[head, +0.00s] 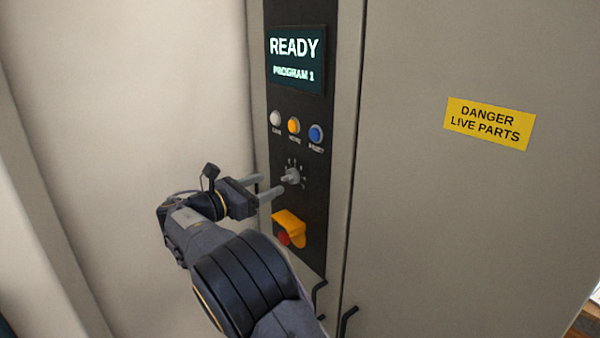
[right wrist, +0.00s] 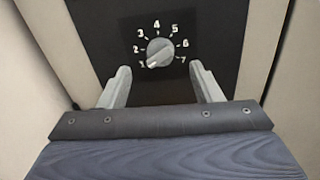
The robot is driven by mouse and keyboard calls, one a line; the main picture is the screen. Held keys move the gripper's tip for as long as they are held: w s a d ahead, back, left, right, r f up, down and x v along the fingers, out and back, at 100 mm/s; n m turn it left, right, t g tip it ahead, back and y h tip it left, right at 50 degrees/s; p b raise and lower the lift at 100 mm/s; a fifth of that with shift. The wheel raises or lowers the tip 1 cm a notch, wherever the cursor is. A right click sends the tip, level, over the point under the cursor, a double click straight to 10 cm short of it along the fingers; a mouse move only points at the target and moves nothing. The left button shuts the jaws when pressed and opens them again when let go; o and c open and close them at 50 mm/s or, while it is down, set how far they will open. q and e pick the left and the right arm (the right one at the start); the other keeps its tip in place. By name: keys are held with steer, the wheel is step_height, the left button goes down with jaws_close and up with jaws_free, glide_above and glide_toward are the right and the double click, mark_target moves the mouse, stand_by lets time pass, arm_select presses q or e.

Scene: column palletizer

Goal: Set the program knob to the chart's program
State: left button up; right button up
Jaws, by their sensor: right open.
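The program knob (head: 291,176) is a small grey dial on the black control panel. In the right wrist view the knob (right wrist: 159,52) has numbers 1 to 7 around it, and its light pointer mark is at 1. The display (head: 296,60) reads "READY" and "PROGRAM 1". My right gripper (head: 268,189) is open in front of the panel. In the right wrist view its two fingers (right wrist: 160,85) are spread to the lower left and lower right of the knob, with nothing between them. No chart shows. My left gripper is out of view.
White, yellow and blue buttons (head: 294,125) sit above the knob. A yellow-shrouded red button (head: 288,228) sits below it. A yellow "DANGER LIVE PARTS" sign (head: 489,123) is on the cabinet door (head: 450,220) at the right. Black handles (head: 347,322) are low on the cabinet.

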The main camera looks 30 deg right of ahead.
mark_target(285, 178)
steer(key=d, duration=0.2)
steer(key=d+p, duration=0.1)
steer(key=d, duration=0.1)
steer(key=w+d, duration=0.1)
steer(key=d, duration=0.1)
steer(key=shift+d, duration=0.25)
steer(key=shift+f, duration=0.1)
steer(key=c, duration=0.9)
